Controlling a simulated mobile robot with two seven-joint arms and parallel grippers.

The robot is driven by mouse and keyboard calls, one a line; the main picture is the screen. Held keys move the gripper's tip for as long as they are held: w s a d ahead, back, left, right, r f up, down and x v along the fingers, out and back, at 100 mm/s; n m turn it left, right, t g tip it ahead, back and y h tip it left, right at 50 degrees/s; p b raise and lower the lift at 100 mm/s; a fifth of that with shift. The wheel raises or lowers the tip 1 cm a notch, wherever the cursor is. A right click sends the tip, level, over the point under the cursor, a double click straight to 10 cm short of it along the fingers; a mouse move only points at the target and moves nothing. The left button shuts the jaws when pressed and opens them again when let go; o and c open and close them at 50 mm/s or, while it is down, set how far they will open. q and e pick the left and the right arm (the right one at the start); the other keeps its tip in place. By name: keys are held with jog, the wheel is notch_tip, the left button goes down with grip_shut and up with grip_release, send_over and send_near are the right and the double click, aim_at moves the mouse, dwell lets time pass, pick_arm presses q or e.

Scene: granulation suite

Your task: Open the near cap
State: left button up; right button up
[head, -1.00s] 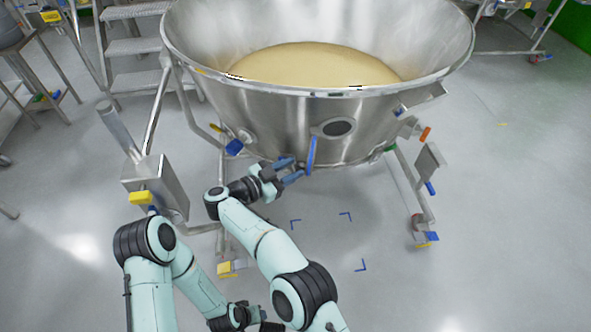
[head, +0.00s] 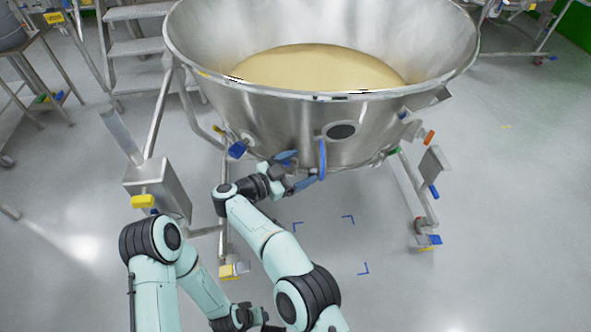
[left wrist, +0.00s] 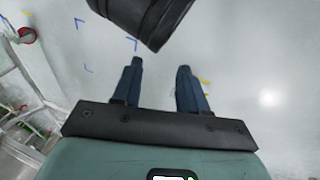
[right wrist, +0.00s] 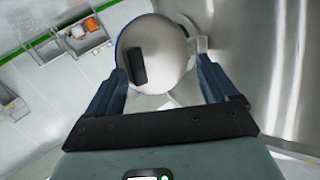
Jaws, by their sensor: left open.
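The near cap (head: 322,160) is a round disc with a blue rim. It stands out from the bowl's outer wall, nearly edge-on, just left of a dark oval port (head: 341,131). The right wrist view shows its pale face (right wrist: 165,50) with a black handle (right wrist: 138,67). My right gripper (head: 306,169) is just left of the cap, fingers spread. In its wrist view the fingers lie either side of the disc's lower part, with no visible grip on it. My left gripper (left wrist: 157,85) is open and empty, low over the floor.
The big steel bowl (head: 260,105) holds pale powder and stands on a wheeled frame.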

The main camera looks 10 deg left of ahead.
pick_arm(q)
jog(key=shift+s, duration=0.15)
pick_arm(e)
jog(key=shift+w+a+r, duration=0.1)
jog(key=shift+a+r, duration=0.05)
jog(key=shift+r, duration=0.3)
jog(key=shift+c, duration=0.7)
jog(key=shift+a, duration=0.1)
jog(key=shift+s+a, duration=0.2)
jog(key=shift+s, duration=0.1)
jog(key=shift+c, duration=0.7)
jog(key=v, duration=0.4)
jog(key=p+v, duration=0.1)
jog(key=v, duration=0.1)
jog(key=shift+s+a+f, duration=0.2)
jog(key=shift+s+f, duration=0.05)
jog(key=shift+s, duration=0.2)
jog(key=shift+c, duration=0.2)
pick_arm(q)
jog(key=shift+s+d+r+g, duration=0.35)
jog(key=shift+s+r, duration=0.25)
jog(key=shift+s, duration=0.2)
pick_arm(e)
jog(key=shift+s, duration=0.1)
jog(key=shift+f, duration=0.1)
